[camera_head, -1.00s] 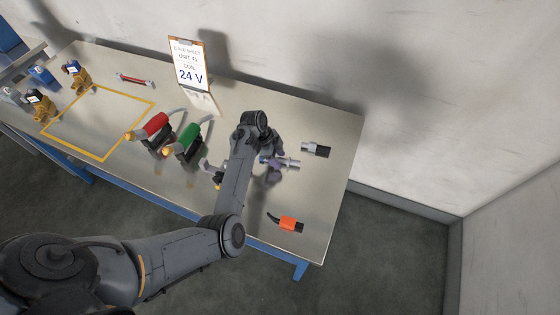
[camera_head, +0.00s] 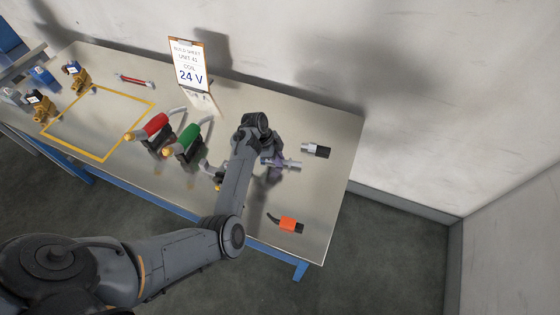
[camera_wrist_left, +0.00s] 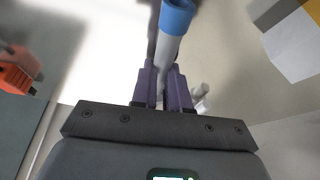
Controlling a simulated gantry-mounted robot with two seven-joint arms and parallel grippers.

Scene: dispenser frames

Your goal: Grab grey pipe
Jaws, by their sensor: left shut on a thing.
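A grey pipe (camera_head: 292,165) shows on the right part of the bench, partly hidden by my left gripper (camera_head: 275,169). In the left wrist view, the pipe (camera_wrist_left: 167,50) is a pale grey tube with a blue end (camera_wrist_left: 177,14) and stands out between the purple fingers. My left gripper (camera_wrist_left: 163,88) is shut on the pipe there. I cannot tell whether the pipe still touches the bench. My right gripper is in neither view.
An orange connector (camera_head: 290,224) lies near the front edge and a black-and-silver cylinder (camera_head: 317,150) lies behind the pipe. Green (camera_head: 188,139) and red (camera_head: 154,127) tools stand to the left.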

